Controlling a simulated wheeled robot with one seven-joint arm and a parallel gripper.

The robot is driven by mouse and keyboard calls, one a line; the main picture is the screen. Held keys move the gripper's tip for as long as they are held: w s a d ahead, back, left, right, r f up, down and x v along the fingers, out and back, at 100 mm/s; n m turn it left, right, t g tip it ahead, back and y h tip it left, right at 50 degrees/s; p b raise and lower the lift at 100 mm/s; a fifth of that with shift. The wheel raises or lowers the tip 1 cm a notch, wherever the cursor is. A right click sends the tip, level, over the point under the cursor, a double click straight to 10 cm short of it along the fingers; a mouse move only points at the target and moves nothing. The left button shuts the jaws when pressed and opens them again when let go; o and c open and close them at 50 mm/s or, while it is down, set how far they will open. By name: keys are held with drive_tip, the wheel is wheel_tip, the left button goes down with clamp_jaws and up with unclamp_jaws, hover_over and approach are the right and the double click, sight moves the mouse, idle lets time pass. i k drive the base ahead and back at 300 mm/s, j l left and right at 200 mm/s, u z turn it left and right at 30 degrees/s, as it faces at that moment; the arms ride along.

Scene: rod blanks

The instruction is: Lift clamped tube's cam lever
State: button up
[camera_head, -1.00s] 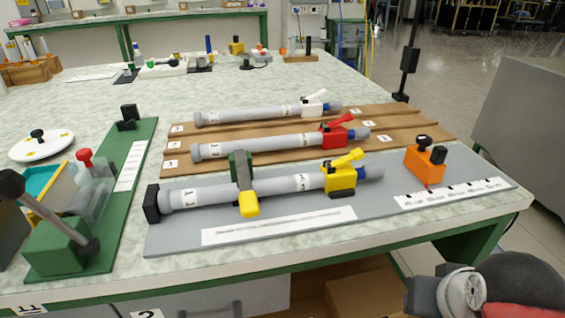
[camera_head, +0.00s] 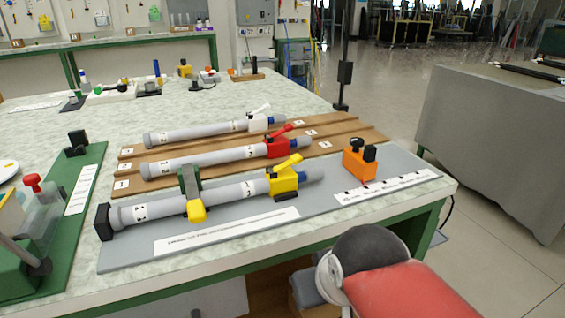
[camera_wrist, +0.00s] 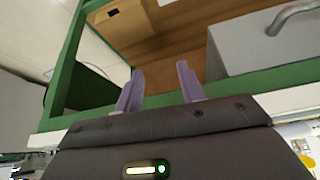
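The clamped tube (camera_head: 232,194) is grey and lies on a grey base plate (camera_head: 130,257) at the front of the bench. A dark green clamp with a yellow tip (camera_head: 196,212) crosses over it. Near its right end is a yellow collar (camera_head: 283,184) with a yellow cam lever (camera_head: 287,164) sloping up to the right. My gripper (camera_wrist: 160,88) shows in the wrist view with two purple fingers apart and nothing between them. It faces the green bench frame and the brown space under the bench, away from the tube. In the head view my fingers are not visible.
Two more tubes, with a red lever (camera_head: 281,133) and a white lever (camera_head: 260,111), lie behind on a brown rack (camera_head: 345,134). An orange block (camera_head: 360,160) stands at the plate's right. A green fixture (camera_head: 70,215) is at left. A grey cabinet drawer (camera_wrist: 270,45) shows under the bench.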

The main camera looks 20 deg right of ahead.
sight(297, 158)
drive_tip(key=k+j+z, duration=0.1)
drive_tip(key=j+z, duration=0.2)
drive_tip(key=j, duration=0.15)
drive_tip(key=k+j+z, duration=0.2)
drive_tip(key=j+z, duration=0.15)
drive_tip(key=k+j+z, duration=0.3)
drive_tip(key=i+j, duration=0.1)
